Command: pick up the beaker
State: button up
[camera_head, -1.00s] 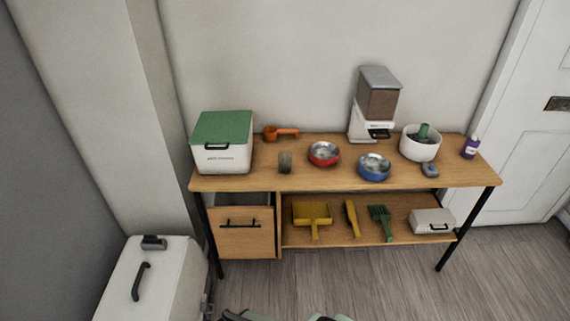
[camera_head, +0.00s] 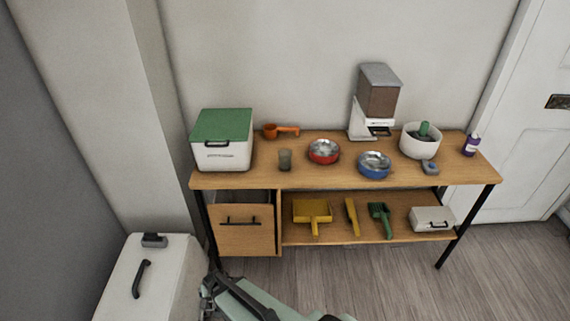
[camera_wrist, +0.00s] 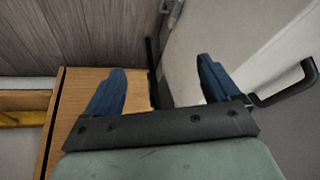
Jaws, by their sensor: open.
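The beaker (camera_head: 285,160) is a small, dull grey-green cup standing upright on the wooden table top, between the green-lidded white box and the red bowl. In the wrist view my gripper (camera_wrist: 160,88) shows two blue fingers spread wide apart with nothing between them. It faces the table's drawer side and the white cabinet, below the table top. The beaker is not visible in the wrist view. In the head view my arm is at the bottom, in front of the table, well apart from the beaker.
The green-lidded box (camera_head: 221,153), orange scoop (camera_head: 280,131), red bowl (camera_head: 324,152), blue bowl (camera_head: 374,166) and dispenser (camera_head: 375,105) stand on the table (camera_head: 330,180). The drawer (camera_head: 245,238) sits below. A white cabinet (camera_head: 150,285) with a black handle stands at the left.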

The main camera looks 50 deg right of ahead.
jog(key=w+d+r+m+t, duration=0.1)
jog(key=w+d+r+t, duration=0.15)
jog(key=w+r, duration=0.3)
jog(key=w+d+r+m+t+h, duration=0.1)
jog(key=w+d+r+t, duration=0.15)
jog(key=w+r, duration=0.3)
jog(key=w+d+r+m+t, duration=0.1)
jog(key=w+d+r+t, duration=0.15)
jog(key=w+r, duration=0.3)
jog(key=w+d+r+m+t+h, duration=0.1)
jog(key=w+d+r+t, duration=0.15)
jog(key=r, duration=0.55)
jog(key=w+d+r+m+t+h, duration=0.15)
jog(key=w+r+t, duration=0.25)
jog(key=r, duration=0.4)
jog(key=n+g+h, duration=0.3)
jog(key=g+h, duration=0.1)
jog(key=h, duration=0.2)
send_near(286, 165)
jog(key=x, duration=0.3)
jog(key=shift+w+d+r+y, duration=0.1)
jog(key=shift+w+d+y, duration=0.15)
jog(key=shift+d, duration=0.1)
jog(key=shift+x, duration=3.7)
jog(key=shift+c, duration=0.4)
jog(key=c, duration=1.1)
